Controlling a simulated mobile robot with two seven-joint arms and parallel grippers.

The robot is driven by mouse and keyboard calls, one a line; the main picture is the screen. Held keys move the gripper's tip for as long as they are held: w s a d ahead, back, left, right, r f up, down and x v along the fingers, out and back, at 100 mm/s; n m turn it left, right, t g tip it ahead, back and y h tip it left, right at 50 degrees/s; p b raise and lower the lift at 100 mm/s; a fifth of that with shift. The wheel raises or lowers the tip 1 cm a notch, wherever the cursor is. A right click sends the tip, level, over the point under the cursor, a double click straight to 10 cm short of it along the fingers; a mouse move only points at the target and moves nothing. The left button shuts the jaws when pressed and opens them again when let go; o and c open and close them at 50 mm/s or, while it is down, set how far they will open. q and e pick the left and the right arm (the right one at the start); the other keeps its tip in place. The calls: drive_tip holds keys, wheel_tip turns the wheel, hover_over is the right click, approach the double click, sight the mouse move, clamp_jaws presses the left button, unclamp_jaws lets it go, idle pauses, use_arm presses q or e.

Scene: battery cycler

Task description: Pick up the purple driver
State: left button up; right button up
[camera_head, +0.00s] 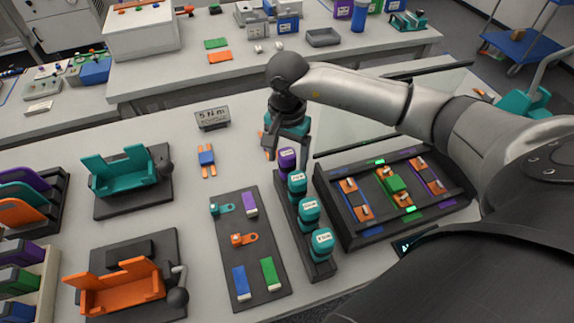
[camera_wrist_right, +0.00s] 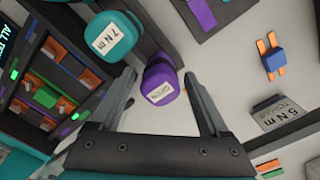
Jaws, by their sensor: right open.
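The purple driver (camera_head: 287,158) stands upright in the far end slot of a dark rack (camera_head: 319,268). Its label shows in the right wrist view (camera_wrist_right: 160,84), but I cannot read it surely. Several teal drivers (camera_head: 309,209) stand in the same rack, nearer to me. The closest one (camera_wrist_right: 116,38) is labelled 7 N m. My right gripper (camera_head: 287,148) is open and points down over the purple driver. In the right wrist view its two fingers (camera_wrist_right: 163,82) lie on either side of the purple top. I cannot tell whether they touch it. My left gripper is not in view.
A 5 N m sign (camera_head: 212,118) stands behind the rack. A dark tray (camera_head: 250,285) with coloured parts lies to the left, a battery cycler panel (camera_head: 372,228) to the right. Teal (camera_head: 120,170) and orange (camera_head: 118,290) fixtures stand further left.

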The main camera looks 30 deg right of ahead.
drive_tip(key=shift+f, duration=0.1)
clamp_jaws()
idle(0.6)
